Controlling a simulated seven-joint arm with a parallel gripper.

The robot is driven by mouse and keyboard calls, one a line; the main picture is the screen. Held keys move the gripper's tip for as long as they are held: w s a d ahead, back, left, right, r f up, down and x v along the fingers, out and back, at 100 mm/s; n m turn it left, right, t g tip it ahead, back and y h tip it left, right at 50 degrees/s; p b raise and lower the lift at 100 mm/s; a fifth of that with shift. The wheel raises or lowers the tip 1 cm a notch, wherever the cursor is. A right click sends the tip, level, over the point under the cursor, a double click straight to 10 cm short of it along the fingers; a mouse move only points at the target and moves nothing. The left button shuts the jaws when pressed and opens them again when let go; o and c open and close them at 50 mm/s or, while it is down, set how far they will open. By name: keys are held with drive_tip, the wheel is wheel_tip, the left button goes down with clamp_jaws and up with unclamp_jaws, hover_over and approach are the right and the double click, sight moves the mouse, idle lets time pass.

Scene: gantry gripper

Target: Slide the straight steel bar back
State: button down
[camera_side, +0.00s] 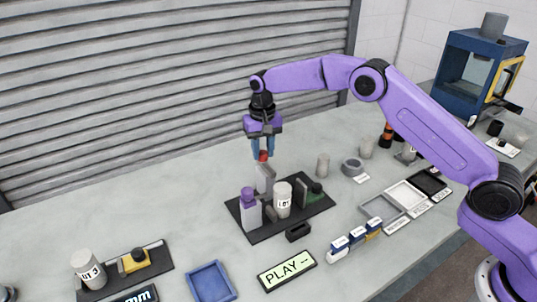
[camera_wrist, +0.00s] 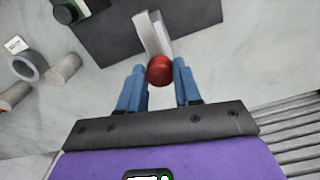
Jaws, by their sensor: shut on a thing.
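My gripper (camera_side: 263,148) points straight down over the back left of a black base plate (camera_side: 262,233). Its blue fingers are closed on a red round knob (camera_side: 263,156). The knob also shows between the fingertips in the wrist view (camera_wrist: 160,70). A pale grey upright steel piece (camera_side: 265,179) stands right below the knob, at the plate's back edge. It looks like the straight bar, but its join to the knob is unclear. In the wrist view this grey piece (camera_wrist: 150,33) runs from beside the knob over the dark plate.
On the plate stand a purple-capped bottle (camera_side: 250,212), a white labelled cylinder (camera_side: 283,200) and a dark upright block (camera_side: 301,192). Grey cylinders (camera_side: 322,165) and a ring (camera_side: 352,167) stand to the right. A blue tray (camera_side: 211,282) lies in front.

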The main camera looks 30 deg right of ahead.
sight(262, 152)
drive_tip(key=shift+w+r, duration=0.1)
drive_tip(key=shift+w, duration=0.3)
drive_tip(key=c, duration=0.8)
unclamp_jaws()
wheel_tip(262, 152, up, 12)
idle(0.5)
drive_tip(key=shift+s, duration=0.1)
